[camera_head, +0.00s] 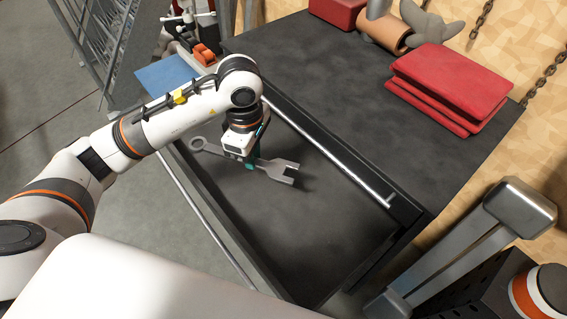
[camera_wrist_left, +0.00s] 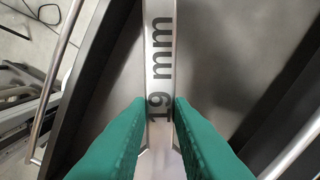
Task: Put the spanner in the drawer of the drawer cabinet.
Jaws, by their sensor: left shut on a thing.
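The spanner (camera_head: 278,168) is grey metal with a ring at its left end and an open jaw at its right end. My left gripper (camera_head: 251,163) is shut on the middle of its shaft. In the left wrist view the spanner (camera_wrist_left: 158,65), marked "19 mm", lies between the green fingertips of my left gripper (camera_wrist_left: 159,108). The open drawer (camera_head: 330,235) of the dark drawer cabinet (camera_head: 330,75) is below the spanner. The spanner is over the drawer's inside; whether it touches the floor I cannot tell. My right gripper is not in view.
On the cabinet top are folded red cloths (camera_head: 450,82), a brown roll (camera_head: 385,32) and a red box (camera_head: 337,10). A blue sheet (camera_head: 166,77) and orange object (camera_head: 204,54) lie at the left. The drawer's front part is clear.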

